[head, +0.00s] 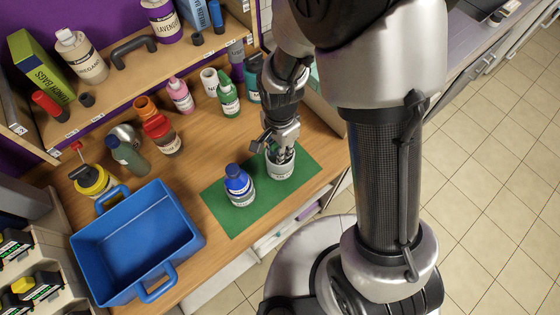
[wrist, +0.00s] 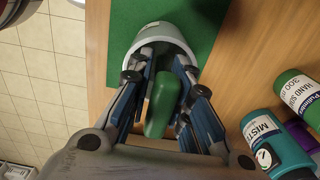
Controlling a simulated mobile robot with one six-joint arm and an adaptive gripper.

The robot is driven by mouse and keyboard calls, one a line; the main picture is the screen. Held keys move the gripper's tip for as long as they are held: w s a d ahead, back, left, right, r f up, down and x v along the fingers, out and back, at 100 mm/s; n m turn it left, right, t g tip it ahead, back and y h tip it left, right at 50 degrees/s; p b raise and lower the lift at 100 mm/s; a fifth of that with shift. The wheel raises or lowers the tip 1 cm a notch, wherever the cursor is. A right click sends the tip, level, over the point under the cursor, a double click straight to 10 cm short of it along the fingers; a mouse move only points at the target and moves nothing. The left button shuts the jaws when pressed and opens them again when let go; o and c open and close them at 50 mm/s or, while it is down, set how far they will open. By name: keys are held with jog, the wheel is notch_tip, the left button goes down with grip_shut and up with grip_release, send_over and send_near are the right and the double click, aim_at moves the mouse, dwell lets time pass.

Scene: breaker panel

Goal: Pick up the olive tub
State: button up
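No tub of clear olive colour shows. A pale grey, round tub (head: 280,171) with a label stands on the green mat, and the wrist view shows its rim at the top (wrist: 160,33). A rounded green piece (wrist: 162,104) sticks up out of it toward the wrist camera. My gripper (head: 281,151) is right over the tub, pointing down. In the wrist view, its fingers (wrist: 163,62) lie on both sides of the green piece, tips at the tub's mouth. Whether they press on the piece is hidden.
A blue-capped bottle (head: 239,186) stands left of the tub on the green mat (head: 238,222). A blue tote (head: 182,221) is at the left. Several bottles stand behind, including a green one (head: 228,97). A teal mister (wrist: 275,142) is close to the gripper's right.

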grip_shut()
dwell(0.4)
jog(key=shift+r, duration=0.1)
